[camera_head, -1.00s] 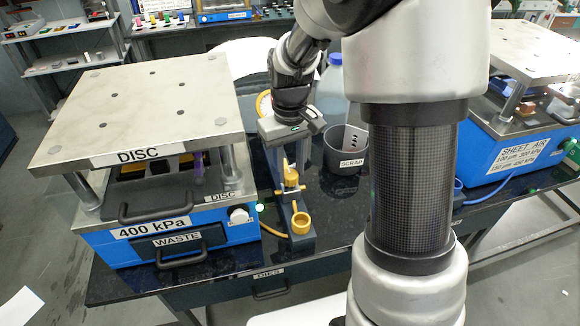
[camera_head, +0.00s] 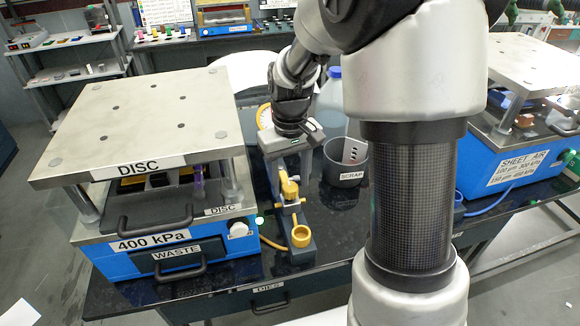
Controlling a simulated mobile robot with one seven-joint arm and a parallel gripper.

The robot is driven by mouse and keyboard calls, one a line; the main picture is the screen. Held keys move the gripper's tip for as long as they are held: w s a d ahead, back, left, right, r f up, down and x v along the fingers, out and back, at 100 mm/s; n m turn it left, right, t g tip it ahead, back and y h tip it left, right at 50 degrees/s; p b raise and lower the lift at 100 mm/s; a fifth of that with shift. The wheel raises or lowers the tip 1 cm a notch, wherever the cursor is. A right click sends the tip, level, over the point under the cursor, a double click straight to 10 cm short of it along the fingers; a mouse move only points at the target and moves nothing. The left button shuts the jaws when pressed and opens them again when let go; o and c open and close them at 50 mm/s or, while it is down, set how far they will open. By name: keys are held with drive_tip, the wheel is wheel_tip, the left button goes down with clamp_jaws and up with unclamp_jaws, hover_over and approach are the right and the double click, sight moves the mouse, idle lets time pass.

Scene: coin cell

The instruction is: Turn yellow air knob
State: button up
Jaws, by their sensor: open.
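The yellow air knob (camera_head: 289,189) stands on a small dark regulator block with yellow fittings, right of the DISC press. My gripper (camera_head: 289,172) points down over the knob from behind, with its grey body just above it. Its jaws are open, with a finger visible on each side of the knob's top. I cannot tell whether either finger touches the knob. The upper end of the knob is partly hidden by my gripper.
The DISC press (camera_head: 140,120), with a 400 kPa label, stands close on the left. A grey SCRAP bin (camera_head: 347,170) and a clear bottle with a blue cap (camera_head: 333,95) stand right of my gripper.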

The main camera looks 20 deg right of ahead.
sight(290, 186)
wheel_tip(290, 186, up, 17)
drive_tip(key=p, duration=0.1)
drive_tip(key=shift+r, duration=0.15)
idle(0.4)
drive_tip(key=s+r+m+t+p, duration=0.2)
drive_tip(key=s+t, duration=0.3)
drive_tip(key=s, duration=1.3)
drive_tip(key=shift+s+a+r+t+p, duration=0.25)
drive_tip(key=shift+r+t+p, duration=0.05)
drive_tip(key=shift+r, duration=0.05)
drive_tip(key=shift+a, duration=0.1)
